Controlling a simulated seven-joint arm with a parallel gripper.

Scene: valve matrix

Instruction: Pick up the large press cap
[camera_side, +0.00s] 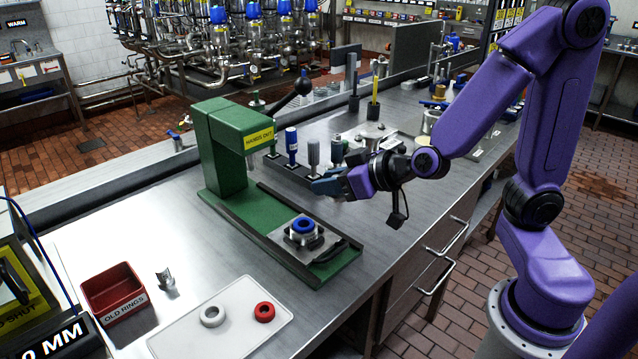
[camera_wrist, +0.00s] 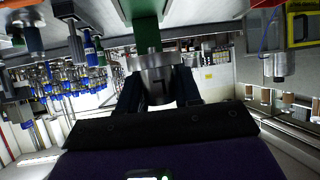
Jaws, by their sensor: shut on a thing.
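My gripper (camera_side: 325,186) is over the bench, to the right of the green press. In the wrist view its two dark fingers (camera_wrist: 158,92) are shut on a silver metal piece with a wide rim and a narrower body, which I take to be the large press cap (camera_wrist: 155,62). The cap lies between the fingers, partly covered by them. In the side view the fingers and wrist hide the cap, so its height above the bench is hard to tell.
The green press (camera_side: 225,150) has a black lever and a base holding a fixture with a blue ring (camera_side: 303,226). Upright tools, one blue-topped (camera_side: 291,146), stand behind my gripper. A red bin (camera_side: 113,292), small metal part (camera_side: 166,278) and white tray (camera_side: 190,340) with two rings are at front left.

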